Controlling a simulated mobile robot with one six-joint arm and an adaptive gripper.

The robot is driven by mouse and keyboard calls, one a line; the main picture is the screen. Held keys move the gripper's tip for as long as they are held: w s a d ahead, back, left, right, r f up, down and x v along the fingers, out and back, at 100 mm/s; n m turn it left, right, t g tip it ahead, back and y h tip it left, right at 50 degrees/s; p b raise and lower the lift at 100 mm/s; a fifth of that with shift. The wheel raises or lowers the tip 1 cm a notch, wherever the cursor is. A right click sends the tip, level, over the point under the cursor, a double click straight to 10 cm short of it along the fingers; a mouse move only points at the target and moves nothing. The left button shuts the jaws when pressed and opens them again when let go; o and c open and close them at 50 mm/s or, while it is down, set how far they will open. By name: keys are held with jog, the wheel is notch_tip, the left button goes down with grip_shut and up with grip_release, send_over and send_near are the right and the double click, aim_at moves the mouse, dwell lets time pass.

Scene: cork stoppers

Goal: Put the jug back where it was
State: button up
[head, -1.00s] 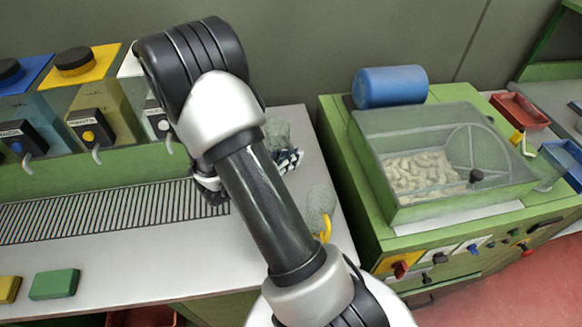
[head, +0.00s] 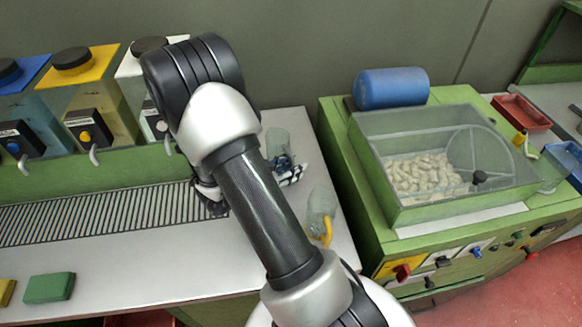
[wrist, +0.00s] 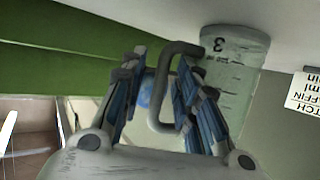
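A clear jug (head: 278,140) with a grey handle stands on the grey worktop near its right back edge. The wrist view shows it upside down, with a "3" and scale marks on its wall (wrist: 232,80) and its base on the worktop. My gripper (head: 290,174) is beside this jug in the head view. In the wrist view my gripper (wrist: 160,95) is open, its blue-padded fingers either side of the grey handle's (wrist: 158,100) upright bar, with a gap on the left. Contact on the right is unclear. My arm hides part of the worktop.
A second jug (head: 320,208) with a yellow handle stands nearer on the worktop. Dispensers with blue, yellow (head: 74,62) and white tanks line the back above a slotted drain (head: 100,214). A green machine (head: 440,220) with a cork-filled hopper stands right, across a narrow gap.

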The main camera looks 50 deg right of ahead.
jog(key=shift+r, duration=0.3)
jog(key=p+v, duration=0.4)
jog(key=v, duration=0.8)
jog(key=shift+f, duration=0.1)
